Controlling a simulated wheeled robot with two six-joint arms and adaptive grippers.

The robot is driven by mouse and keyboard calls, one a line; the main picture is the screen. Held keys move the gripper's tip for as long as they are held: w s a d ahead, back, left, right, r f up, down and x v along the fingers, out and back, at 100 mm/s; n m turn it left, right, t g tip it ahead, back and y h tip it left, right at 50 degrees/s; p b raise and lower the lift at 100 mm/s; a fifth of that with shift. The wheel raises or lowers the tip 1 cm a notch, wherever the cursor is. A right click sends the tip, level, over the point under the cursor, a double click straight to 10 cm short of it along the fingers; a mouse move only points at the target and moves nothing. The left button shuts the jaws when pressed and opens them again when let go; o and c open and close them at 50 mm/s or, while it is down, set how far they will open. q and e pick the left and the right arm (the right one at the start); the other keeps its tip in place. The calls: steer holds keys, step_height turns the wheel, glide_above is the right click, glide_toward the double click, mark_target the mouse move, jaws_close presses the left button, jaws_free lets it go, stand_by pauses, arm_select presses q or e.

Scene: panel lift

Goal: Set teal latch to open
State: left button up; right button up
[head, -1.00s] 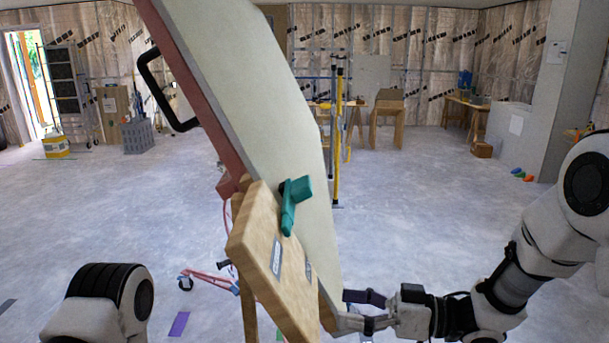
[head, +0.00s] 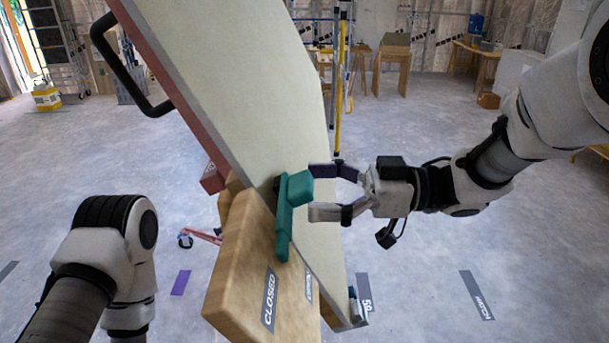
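The teal latch (head: 284,222) is a long bar with a blocky knob (head: 300,187) at its upper end. It sits where the wooden block (head: 235,265) meets the pale panel (head: 240,95), its bar pointing down toward the "CLOSED" label (head: 269,300). My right gripper (head: 313,191) is open, coming from the right. Its fingertips are above and below the knob's right end; I cannot tell whether they touch it. My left arm shows at the lower left, but its gripper is out of view.
The panel leans at a steep tilt, with a red edge and a black handle (head: 130,65) at upper left. A second small label (head: 308,285) is on the block. A yellow post (head: 340,85) and work tables (head: 393,52) stand behind. Floor around is mostly clear.

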mark_target(302, 186)
steer(key=shift+w+a+f, duration=0.2)
steer(key=shift+w+a, duration=0.3)
steer(key=shift+a, duration=0.05)
steer(key=shift+w+a+f, duration=0.2)
steer(key=shift+w+a, duration=0.25)
steer(key=shift+a, duration=0.1)
steer(key=shift+s+d+r, duration=0.15)
steer(key=shift+s+d, duration=0.05)
steer(key=shift+s, duration=0.2)
steer(key=shift+c, duration=1)
steer(key=shift+s, duration=0.15)
steer(key=c, duration=0.6)
steer(key=shift+w+d, duration=0.1)
steer(key=shift+w, duration=0.15)
jaws_close()
arm_select(q)
steer(key=shift+w+d+r, duration=0.1)
steer(key=shift+w+r, duration=0.15)
steer(key=shift+w, duration=0.1)
steer(key=shift+s, duration=0.1)
